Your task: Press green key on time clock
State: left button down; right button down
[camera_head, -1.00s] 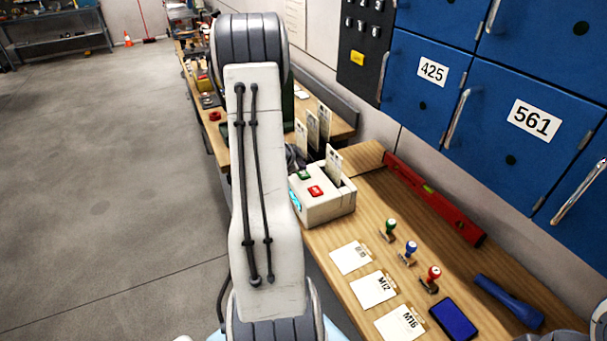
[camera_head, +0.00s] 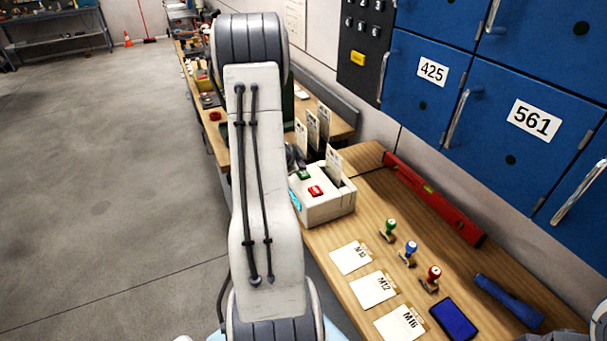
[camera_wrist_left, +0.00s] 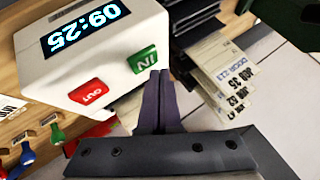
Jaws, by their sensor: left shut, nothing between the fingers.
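The time clock (camera_head: 325,205) is a pale box on the wooden bench, with a red key (camera_head: 316,191) and a green key (camera_head: 304,175) on top. In the left wrist view its display reads 09:25, the green key (camera_wrist_left: 143,60) is marked IN and the red key (camera_wrist_left: 88,92) OUT. My left gripper (camera_wrist_left: 159,73) is shut and empty, its fingertips right beside the green key's edge. I cannot tell whether they touch it. In the head view my left arm covers much of the middle. My right gripper is not in view.
A card stands in the clock's slot, with upright cards (camera_head: 313,126) behind. Stamps (camera_head: 411,252), paper cards (camera_head: 373,289), a blue ink pad (camera_head: 453,318) and a red level (camera_head: 435,199) lie on the bench. Blue lockers (camera_head: 525,85) line the wall; the floor at left is open.

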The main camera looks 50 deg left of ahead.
aim_at(301, 176)
pick_arm(q)
jog(key=shift+f+b, duration=0.35)
jog(key=shift+f, duration=0.1)
jog(key=shift+f+b, duration=0.35)
jog(key=shift+f, duration=0.1)
dwell(0.6)
jog(key=shift+r, duration=0.15)
jog(key=shift+r+p, duration=0.75)
jog(key=shift+p, duration=0.1)
notch_tip(301, 176, up, 5)
jog(key=p, duration=0.5)
